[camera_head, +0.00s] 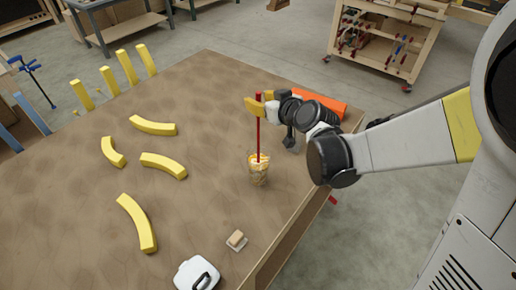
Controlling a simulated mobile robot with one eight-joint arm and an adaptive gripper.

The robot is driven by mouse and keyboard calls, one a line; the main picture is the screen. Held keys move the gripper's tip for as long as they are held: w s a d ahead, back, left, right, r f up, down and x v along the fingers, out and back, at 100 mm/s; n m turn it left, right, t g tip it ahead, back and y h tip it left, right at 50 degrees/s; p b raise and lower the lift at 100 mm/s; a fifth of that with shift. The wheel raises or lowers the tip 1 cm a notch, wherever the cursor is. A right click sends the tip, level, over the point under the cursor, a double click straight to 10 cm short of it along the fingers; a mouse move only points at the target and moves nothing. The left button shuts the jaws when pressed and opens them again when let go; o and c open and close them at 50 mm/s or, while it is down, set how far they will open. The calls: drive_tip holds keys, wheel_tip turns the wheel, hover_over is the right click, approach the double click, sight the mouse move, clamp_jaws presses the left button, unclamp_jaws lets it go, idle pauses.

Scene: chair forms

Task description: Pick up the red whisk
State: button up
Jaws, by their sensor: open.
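A thin red upright handle, which I take for the red whisk (258,134), rises from a yellowish patterned cup (258,174) on the brown table. Its lower end is hidden in the cup. My gripper (259,106) is open at the upper part of the red handle, with a yellow finger pad beside or in front of it. I cannot tell whether the pads touch the handle. My arm reaches in from the right, above the table's right edge.
Several yellow curved forms (137,222) lie on the table's left half. A small tan block (236,238) and a white appliance (197,274) are near the front edge. An orange object (320,104) lies behind my wrist. A wooden cart (390,45) stands behind.

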drive_tip(key=shift+w+a+f, duration=0.15)
drive_tip(key=shift+w, duration=0.1)
drive_tip(key=shift+s, duration=0.1)
clamp_jaws()
